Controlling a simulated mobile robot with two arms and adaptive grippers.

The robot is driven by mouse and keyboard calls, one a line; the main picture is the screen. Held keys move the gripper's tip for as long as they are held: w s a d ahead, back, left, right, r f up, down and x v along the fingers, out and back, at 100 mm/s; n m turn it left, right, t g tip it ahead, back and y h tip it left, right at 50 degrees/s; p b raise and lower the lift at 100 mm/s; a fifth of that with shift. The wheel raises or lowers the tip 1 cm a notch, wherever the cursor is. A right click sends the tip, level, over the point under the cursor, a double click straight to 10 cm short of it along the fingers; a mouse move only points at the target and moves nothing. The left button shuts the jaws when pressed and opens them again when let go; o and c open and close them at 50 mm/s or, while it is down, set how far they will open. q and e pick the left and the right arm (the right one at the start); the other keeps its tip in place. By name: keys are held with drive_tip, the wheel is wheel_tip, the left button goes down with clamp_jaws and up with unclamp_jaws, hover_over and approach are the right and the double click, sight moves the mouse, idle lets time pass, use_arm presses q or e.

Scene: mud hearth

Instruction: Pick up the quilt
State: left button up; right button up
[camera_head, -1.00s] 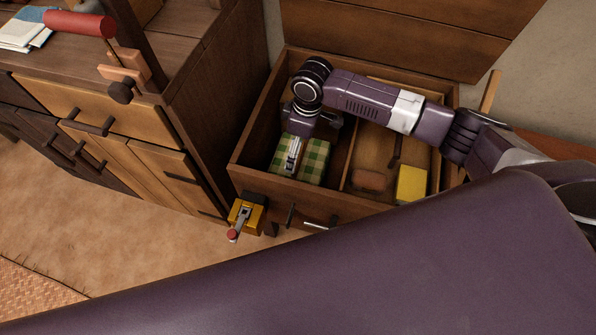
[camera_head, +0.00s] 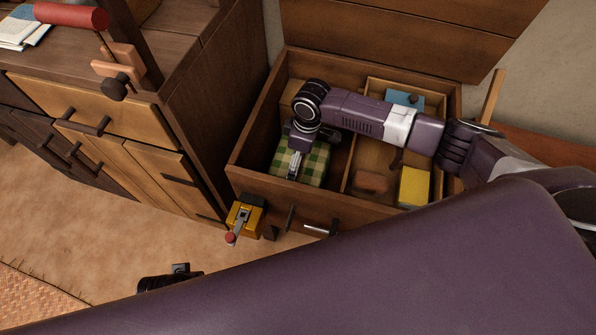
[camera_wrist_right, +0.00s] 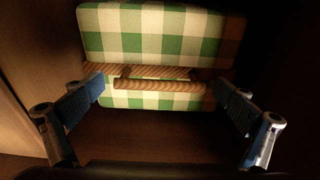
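The quilt (camera_head: 313,165) is a folded green-and-white checked bundle in the left compartment of an open wooden chest (camera_head: 245,170). In the right wrist view the quilt (camera_wrist_right: 155,35) lies ahead, with a tan striped band across its middle. My right gripper (camera_head: 293,172) reaches down over the quilt and hides part of it. In the right wrist view my right gripper (camera_wrist_right: 160,88) is open, its blue-padded fingers wide apart, with nothing clasped between them. A dark part, seemingly of my left gripper (camera_head: 170,279), shows at the lower left; its fingers cannot be made out.
The chest's right side holds a yellow block (camera_head: 414,187), a reddish-brown block (camera_head: 371,182) and a blue item (camera_head: 404,98). Its lid (camera_head: 400,32) stands open behind. A wooden cabinet (camera_head: 210,100) stands close on the left. A yellow box-like item (camera_head: 244,218) is at the chest's front.

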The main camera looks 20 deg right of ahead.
drive_tip(key=c, duration=1.7)
drive_tip(key=shift+w+r, duration=0.1)
drive_tip(key=shift+c, duration=0.6)
drive_tip(key=shift+r, duration=0.1)
